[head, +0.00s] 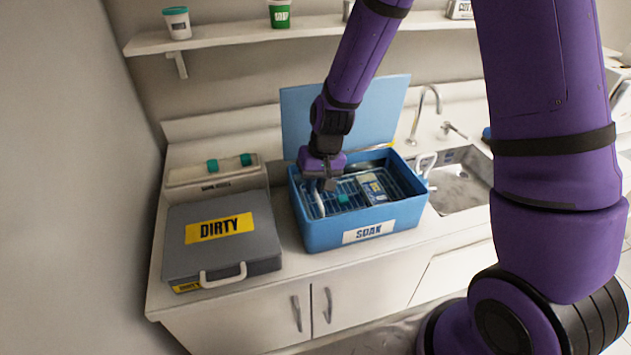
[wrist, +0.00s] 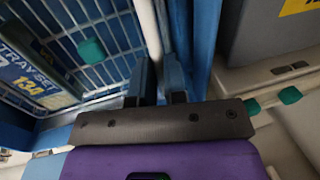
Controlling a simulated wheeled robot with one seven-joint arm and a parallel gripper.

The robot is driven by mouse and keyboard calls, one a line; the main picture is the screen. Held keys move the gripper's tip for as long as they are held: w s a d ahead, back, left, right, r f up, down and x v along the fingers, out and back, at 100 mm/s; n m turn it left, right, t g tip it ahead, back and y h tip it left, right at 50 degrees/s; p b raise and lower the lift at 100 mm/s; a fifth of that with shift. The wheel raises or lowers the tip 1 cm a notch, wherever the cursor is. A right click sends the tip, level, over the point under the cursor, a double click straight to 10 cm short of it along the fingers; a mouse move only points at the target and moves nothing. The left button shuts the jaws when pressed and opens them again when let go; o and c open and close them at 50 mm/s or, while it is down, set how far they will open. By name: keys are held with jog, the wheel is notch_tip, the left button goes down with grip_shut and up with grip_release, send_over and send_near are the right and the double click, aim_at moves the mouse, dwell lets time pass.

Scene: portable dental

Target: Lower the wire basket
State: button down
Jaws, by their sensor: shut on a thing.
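The wire basket (head: 349,193) is within the walls of the blue SOAK tub (head: 325,235), near the rim; I cannot tell whether it touches the bottom. The basket grid also shows in the wrist view (wrist: 110,38). A labelled tray-set card (head: 372,187) and a small teal-ended item (head: 342,198) are in it. My gripper (head: 322,187) is over the tub's left side, pointing down. In the wrist view its fingers (wrist: 160,85) are shut on the basket's white left handle (wrist: 153,40). The fingers partly hide the handle.
The tub's blue lid (head: 296,125) stands open behind it. A grey DIRTY case (head: 190,255) is close on the left. A sink (head: 465,190) with a faucet (head: 420,110) is on the right. A shelf (head: 230,38) with cups runs above.

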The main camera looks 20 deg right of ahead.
jog(key=c, duration=1.2)
grip_release()
jog(key=shift+f, duration=0.15)
jog(key=shift+o, duration=0.2)
notch_tip(320, 180, up, 11)
jog(key=d, duration=0.2)
jog(key=shift+f, duration=0.15)
jog(key=s+d+r+t, duration=0.1)
jog(key=s+d+r, duration=0.15)
jog(key=r, duration=0.25)
jog(key=s+d+r+t+h, duration=0.1)
jog(key=s+d+r, duration=0.1)
jog(key=s+r, duration=0.25)
jog(key=s+d+r+t, duration=0.1)
jog(key=s+d+r, duration=0.1)
jog(key=r, duration=0.3)
jog(key=s+d+r+t, duration=0.1)
jog(key=s+d+r, duration=0.1)
jog(key=s, duration=0.4)
jog(key=s+d+r+t+h, duration=0.1)
jog(key=s+d+r, duration=0.2)
jog(key=s, duration=0.4)
jog(key=shift+s+d+r, duration=0.25)
jog(key=shift+r, duration=0.45)
